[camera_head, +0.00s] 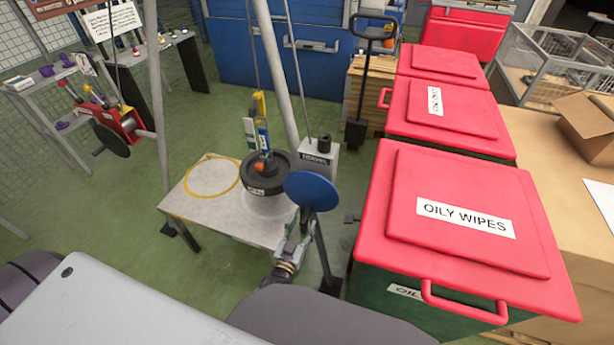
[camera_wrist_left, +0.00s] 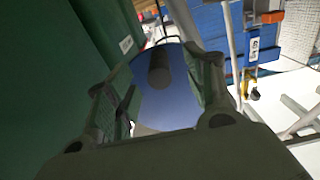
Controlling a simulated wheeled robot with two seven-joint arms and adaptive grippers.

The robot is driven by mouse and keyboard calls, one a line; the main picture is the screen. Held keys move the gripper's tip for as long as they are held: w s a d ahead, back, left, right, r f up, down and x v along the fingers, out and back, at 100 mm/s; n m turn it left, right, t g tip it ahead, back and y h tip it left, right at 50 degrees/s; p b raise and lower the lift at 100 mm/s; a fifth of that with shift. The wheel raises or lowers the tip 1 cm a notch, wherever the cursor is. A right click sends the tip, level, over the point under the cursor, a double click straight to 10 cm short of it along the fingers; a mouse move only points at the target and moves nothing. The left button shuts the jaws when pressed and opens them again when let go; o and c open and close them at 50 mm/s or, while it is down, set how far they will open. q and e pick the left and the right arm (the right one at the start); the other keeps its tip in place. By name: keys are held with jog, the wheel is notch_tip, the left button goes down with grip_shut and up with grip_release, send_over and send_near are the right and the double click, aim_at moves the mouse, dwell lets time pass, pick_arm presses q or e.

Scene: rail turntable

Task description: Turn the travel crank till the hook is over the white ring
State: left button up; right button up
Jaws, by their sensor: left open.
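The travel crank shows as a blue disc (camera_head: 312,191) on a grey post; in the left wrist view the blue disc (camera_wrist_left: 172,108) carries a dark round handle (camera_wrist_left: 159,68). My left gripper (camera_head: 297,225) is at the near side of the disc, fingers open. In the left wrist view the handle appears between its fingers; contact cannot be told. A yellow and blue hoist block (camera_head: 262,130) hangs on a line above a black round weight (camera_head: 265,178) with an orange top. The hook itself is not clear. The ring on the table (camera_head: 212,176) looks yellow; I see no white ring. My right gripper is not in view.
A grey box (camera_head: 318,158) labelled TRAVEL stands behind the disc. Red-lidded bins (camera_head: 400,235) stand close on the right. The pale table (camera_head: 205,208) holds the weight and ring. A red winch (camera_head: 122,122) with a dark disc is at the left. Green floor is open between.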

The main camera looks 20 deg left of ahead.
pick_arm(q)
jog(key=shift+s+d+p, duration=0.1)
jog(key=shift+s+p, duration=0.85)
jog(key=shift+s, duration=1.65)
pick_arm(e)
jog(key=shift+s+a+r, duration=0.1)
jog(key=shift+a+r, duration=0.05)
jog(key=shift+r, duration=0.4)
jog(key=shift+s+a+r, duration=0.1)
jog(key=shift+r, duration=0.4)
pick_arm(q)
jog(key=shift+d+f, duration=0.1)
jog(key=shift+f, duration=0.05)
jog(key=shift+w, duration=0.1)
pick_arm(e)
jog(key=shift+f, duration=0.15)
pick_arm(q)
jog(key=w+b, duration=0.2)
jog(key=w, duration=0.2)
jog(key=shift+w, duration=0.3)
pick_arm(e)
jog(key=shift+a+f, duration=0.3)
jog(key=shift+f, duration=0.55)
pick_arm(q)
jog(key=shift+a, duration=0.2)
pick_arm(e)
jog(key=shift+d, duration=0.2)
